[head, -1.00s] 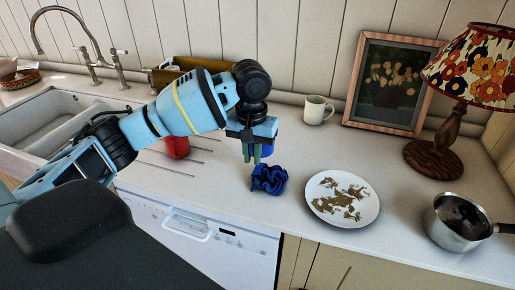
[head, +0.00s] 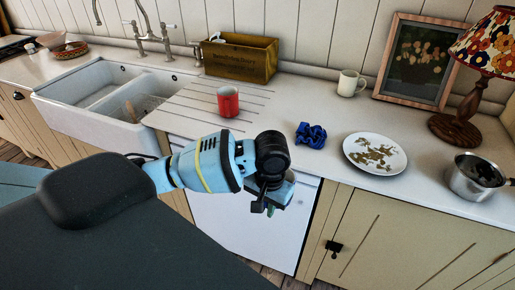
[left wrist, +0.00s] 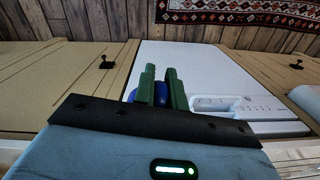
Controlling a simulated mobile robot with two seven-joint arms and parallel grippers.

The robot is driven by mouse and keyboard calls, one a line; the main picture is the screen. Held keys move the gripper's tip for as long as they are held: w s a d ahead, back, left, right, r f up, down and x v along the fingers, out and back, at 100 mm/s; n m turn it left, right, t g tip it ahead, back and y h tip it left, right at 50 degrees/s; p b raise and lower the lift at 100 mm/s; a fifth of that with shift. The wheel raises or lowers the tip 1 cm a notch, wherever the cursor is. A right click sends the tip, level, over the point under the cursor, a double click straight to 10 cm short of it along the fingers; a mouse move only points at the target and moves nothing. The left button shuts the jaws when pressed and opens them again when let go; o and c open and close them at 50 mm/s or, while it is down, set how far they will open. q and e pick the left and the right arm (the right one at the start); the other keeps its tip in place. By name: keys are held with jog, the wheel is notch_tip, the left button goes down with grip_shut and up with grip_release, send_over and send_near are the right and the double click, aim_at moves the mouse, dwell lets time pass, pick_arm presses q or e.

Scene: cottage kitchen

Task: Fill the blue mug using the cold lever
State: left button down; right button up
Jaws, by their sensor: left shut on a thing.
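My left gripper (head: 271,207) is low in front of the white dishwasher door, below the counter's front edge. In the left wrist view its two green fingers (left wrist: 160,75) are shut on the blue mug (left wrist: 161,95), which shows only as blue patches between and beside them. The rest of the mug is hidden, so I cannot tell its tilt or whether it holds anything. The tap (head: 140,30) rises behind the white sink (head: 65,110), with handles (head: 171,29) beside its spout. I cannot tell which lever is cold. My right gripper is not in view.
A red mug (head: 228,103) stands on the grooved drainboard. A wooden box (head: 240,59), blue crumpled cloth (head: 310,134), cream mug (head: 350,84), dirty plate (head: 375,154), pot (head: 474,180), picture frame (head: 420,60) and lamp (head: 456,123) are on the counter. The counter between red mug and cloth is clear.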

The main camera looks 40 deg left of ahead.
pick_arm(q)
jog(key=s+d+f, duration=0.3)
jog(key=s+f, duration=0.3)
jog(key=shift+s+m, duration=0.25)
jog(key=shift+m, duration=0.15)
